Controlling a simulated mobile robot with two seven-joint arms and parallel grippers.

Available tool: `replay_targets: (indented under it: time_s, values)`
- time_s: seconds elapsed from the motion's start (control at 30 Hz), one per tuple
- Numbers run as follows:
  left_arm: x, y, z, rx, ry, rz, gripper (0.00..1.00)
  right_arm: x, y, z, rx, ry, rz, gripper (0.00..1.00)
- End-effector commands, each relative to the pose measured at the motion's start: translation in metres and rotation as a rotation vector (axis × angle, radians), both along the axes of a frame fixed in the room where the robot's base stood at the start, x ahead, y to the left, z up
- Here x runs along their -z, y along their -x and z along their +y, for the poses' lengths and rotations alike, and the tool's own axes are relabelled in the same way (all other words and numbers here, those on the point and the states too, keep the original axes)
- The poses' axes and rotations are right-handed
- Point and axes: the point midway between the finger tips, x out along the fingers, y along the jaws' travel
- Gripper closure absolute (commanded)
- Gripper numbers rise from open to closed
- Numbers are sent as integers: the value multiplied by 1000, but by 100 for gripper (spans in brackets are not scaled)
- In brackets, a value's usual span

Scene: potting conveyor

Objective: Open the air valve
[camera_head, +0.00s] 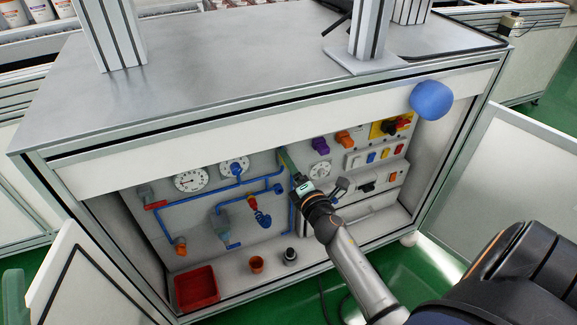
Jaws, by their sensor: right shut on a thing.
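An open cabinet under the workbench holds a back panel with blue air pipes (187,199). My right gripper (296,180) reaches in from the lower right to the panel, at the vertical blue pipe right of the round gauges. It is shut on what looks like the air valve handle, mostly hidden by the gripper. A red fitting (155,205) and an orange knob (180,245) sit on the pipes further left. My left gripper is out of view.
Two gauges (190,181) and a panel of purple, orange and red switches (346,139) flank the gripper. Open doors (507,190) stand at both sides.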

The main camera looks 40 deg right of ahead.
Motion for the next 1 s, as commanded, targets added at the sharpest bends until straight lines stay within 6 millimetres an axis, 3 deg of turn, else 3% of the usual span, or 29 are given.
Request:
replay_targets:
  time_s: [0.5, 1.0]
  values:
    - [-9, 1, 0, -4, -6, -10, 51, 1, 2, -8, 0, -333, -77, 78]
    - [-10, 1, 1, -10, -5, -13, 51, 2, 3, -9, 0, -397, -93, 78]
